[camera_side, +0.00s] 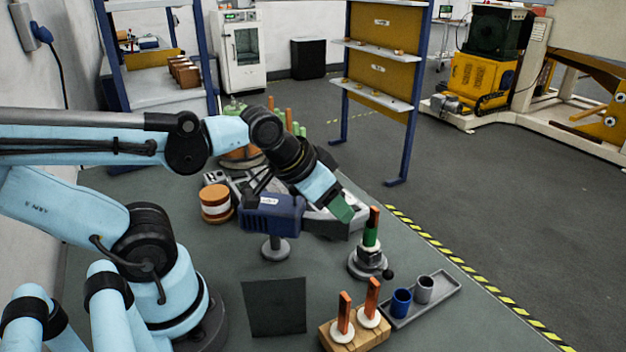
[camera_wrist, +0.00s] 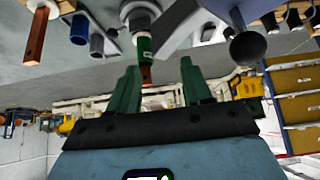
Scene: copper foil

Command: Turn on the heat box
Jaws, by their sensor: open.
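I cannot tell for sure which thing is the heat box. A dark blue box (camera_side: 271,208) with a white label stands on a round grey foot at the middle of the table, beside a grey device (camera_side: 333,226). My gripper (camera_side: 343,208) is above the grey device, to the right of the blue box. Its green fingers (camera_wrist: 161,88) are apart and hold nothing. A copper strip in a green holder (camera_side: 371,229) stands upright just right of my gripper.
Two copper strips (camera_side: 372,298) stand in a wooden block at the front. A grey tray (camera_side: 436,299) holds a blue and a grey cup. A dark plate (camera_side: 275,306) is at the front. A white cabinet with a window (camera_side: 240,60) stands on the floor behind.

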